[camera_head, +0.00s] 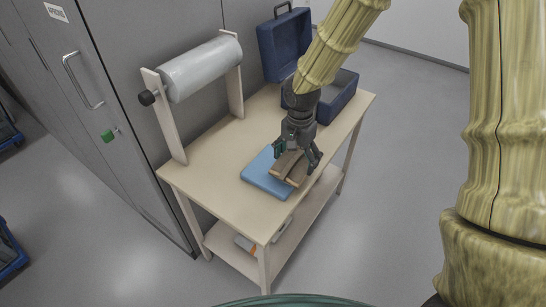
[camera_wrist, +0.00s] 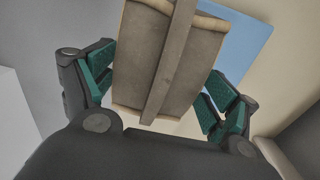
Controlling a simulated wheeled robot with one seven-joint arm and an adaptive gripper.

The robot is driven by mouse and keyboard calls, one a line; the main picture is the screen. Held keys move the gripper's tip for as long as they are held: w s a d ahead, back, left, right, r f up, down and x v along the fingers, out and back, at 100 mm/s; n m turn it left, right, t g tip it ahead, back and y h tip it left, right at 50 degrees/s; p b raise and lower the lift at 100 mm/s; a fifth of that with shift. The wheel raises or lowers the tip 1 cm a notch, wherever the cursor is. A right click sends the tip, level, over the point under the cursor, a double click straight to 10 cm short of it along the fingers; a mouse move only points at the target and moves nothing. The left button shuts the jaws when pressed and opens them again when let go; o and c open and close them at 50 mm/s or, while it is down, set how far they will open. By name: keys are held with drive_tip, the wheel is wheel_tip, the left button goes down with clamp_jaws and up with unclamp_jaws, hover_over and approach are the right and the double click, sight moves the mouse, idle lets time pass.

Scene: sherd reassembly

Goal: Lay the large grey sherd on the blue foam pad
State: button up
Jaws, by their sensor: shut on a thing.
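The large grey sherd (camera_head: 289,168) looks brownish grey, with a raised rib along its middle and paler broken edges. It also shows in the wrist view (camera_wrist: 135,62), between the two green-padded fingers. My gripper (camera_head: 297,160) points down and is shut on the sherd. The blue foam pad (camera_head: 258,178) lies flat on the table, and the sherd covers its right part in the head view. A blue corner of the pad (camera_wrist: 245,45) shows beyond the sherd in the wrist view. I cannot tell whether the sherd touches the pad.
The pale table (camera_head: 205,165) has bare room left of the pad. A roll of clear wrap on a stand (camera_head: 200,68) is at its back left. An open dark blue case (camera_head: 338,98) sits at the far end. Grey cabinets (camera_head: 115,110) stand behind.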

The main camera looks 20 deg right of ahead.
drive_tip(key=w+a, duration=0.1)
drive_tip(key=w, duration=0.1)
drive_tip(key=w+a, duration=0.2)
drive_tip(key=w+a+p, duration=0.1)
drive_tip(key=a, duration=0.1)
drive_tip(key=shift+w+a+f, duration=0.15)
drive_tip(key=shift+w+f, duration=0.2)
drive_tip(key=shift+w, duration=0.05)
drive_tip(key=shift+f, duration=1.75)
drive_tip(key=shift+f, duration=0.1)
drive_tip(key=o, duration=1)
drive_tip(key=shift+o, duration=0.2)
wheel_tip(320, 180, up, 12)
